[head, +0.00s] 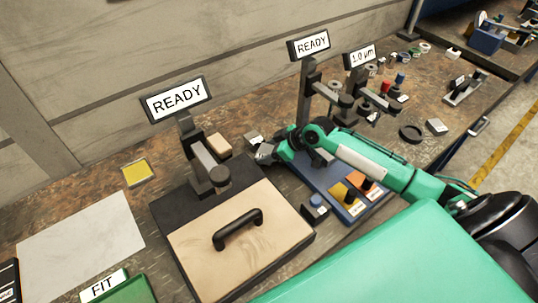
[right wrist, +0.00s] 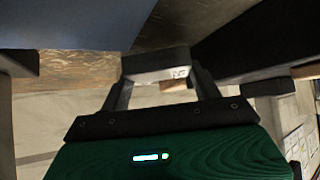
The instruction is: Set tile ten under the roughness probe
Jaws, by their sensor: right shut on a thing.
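My right gripper (head: 258,147) is shut on a small grey tile (head: 253,137), which shows at its tips between two measuring stations. In the right wrist view the tile (right wrist: 155,64) is clamped between the two fingers (right wrist: 160,85); its small white label is too blurred to read surely. A grey probe stand (head: 305,98) with a READY display rises from a blue base (head: 318,187), behind my right arm. A further stand has a display reading 1.0 µm (head: 361,57). I cannot tell which stand is the roughness probe. My left gripper is not in view.
A black station (head: 163,218) with its own READY display stands left of the gripper, carrying a wooden board with a black handle (head: 238,229). White paper (head: 80,245) and a FIT sign (head: 104,286) are at left.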

